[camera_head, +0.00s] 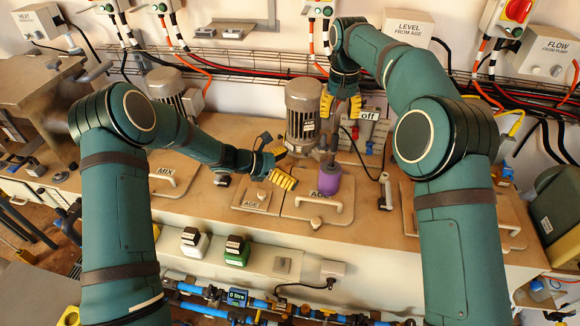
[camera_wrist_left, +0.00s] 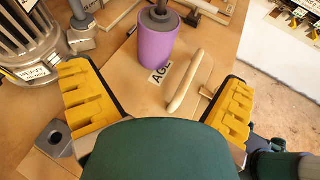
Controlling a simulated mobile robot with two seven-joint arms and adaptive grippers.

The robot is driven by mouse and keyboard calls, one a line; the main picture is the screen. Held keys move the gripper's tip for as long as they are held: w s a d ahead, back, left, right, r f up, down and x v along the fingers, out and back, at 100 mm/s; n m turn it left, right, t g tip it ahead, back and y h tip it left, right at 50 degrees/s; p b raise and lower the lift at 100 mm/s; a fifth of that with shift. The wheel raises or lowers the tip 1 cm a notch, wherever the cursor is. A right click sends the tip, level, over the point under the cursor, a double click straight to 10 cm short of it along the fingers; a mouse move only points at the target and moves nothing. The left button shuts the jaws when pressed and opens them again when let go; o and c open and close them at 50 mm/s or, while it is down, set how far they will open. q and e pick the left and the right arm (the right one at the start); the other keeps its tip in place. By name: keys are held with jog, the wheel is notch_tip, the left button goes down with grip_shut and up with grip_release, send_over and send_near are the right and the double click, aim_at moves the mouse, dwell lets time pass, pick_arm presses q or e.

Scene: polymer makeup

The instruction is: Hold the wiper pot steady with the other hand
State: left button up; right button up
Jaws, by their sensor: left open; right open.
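The purple pot (camera_head: 329,181) stands upright on the AGE lid, with a grey stem rising from its top. I take it to be the wiper pot; it also shows at the top of the left wrist view (camera_wrist_left: 158,48). My left gripper (camera_head: 277,163) is open and empty, to the left of the pot and apart from it. In the left wrist view its yellow fingers (camera_wrist_left: 160,105) are spread wide, with the pot beyond them. My right gripper (camera_head: 341,108) is open above the pot, near the top of the stem. Whether it touches the stem is unclear.
A grey motor (camera_head: 303,112) stands close behind the left gripper. The AGE lid (camera_head: 300,208) has a raised handle (camera_wrist_left: 186,80) beside the pot. A white box labelled off (camera_head: 371,130) stands behind right. Small white and green blocks (camera_head: 237,250) sit in front.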

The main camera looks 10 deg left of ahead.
aim_at(330, 171)
pick_arm(q)
jog(key=x, duration=1.3)
jog(key=shift+w+d, duration=0.3)
jog(key=shift+w, duration=0.05)
jog(key=shift+r, duration=0.1)
